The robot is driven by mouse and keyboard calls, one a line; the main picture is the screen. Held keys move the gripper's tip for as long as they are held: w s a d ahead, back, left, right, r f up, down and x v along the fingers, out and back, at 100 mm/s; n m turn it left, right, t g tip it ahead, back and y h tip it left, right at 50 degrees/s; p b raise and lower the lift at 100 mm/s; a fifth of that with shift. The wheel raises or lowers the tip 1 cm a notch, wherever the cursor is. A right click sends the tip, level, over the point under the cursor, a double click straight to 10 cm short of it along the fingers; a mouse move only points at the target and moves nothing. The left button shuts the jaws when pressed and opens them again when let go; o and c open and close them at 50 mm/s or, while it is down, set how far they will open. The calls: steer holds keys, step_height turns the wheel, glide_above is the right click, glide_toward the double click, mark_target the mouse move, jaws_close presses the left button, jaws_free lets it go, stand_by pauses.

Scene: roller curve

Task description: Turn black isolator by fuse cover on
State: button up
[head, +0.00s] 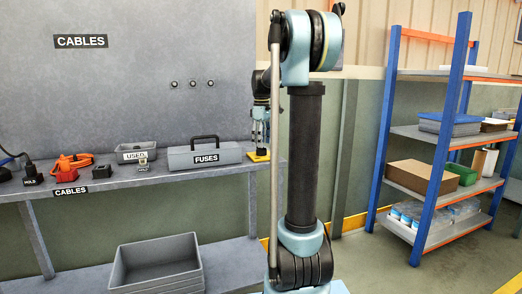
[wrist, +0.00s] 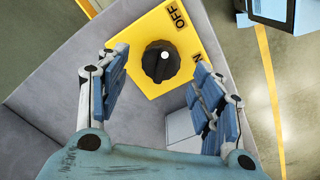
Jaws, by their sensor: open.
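The black isolator knob (wrist: 160,63) sits on a yellow plate (wrist: 142,27) in the wrist view. A white dot is on the knob's upper right part. The plate reads OFF at the upper edge, and a partly hidden label ending in N is by the right finger. My gripper (wrist: 157,66) is open, with one blue-padded finger on each side of the knob and a gap to it. In the head view my gripper (head: 260,132) is above the yellow plate (head: 257,156) at the bench's right end; the knob cannot be made out there. The grey FUSES box (head: 207,158) stands left of it.
The bench (head: 110,185) also holds a USED tray (head: 133,153), an orange tool (head: 72,162) and a black HOLD block (head: 33,176). A grey crate (head: 157,265) is on the lower shelf. A blue-post shelf rack (head: 440,140) stands at right. A wall backs the bench.

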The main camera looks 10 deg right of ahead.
mark_target(261, 150)
steer(key=shift+f, duration=1.75)
steer(key=shift+c, duration=0.3)
steer(key=c, duration=1)
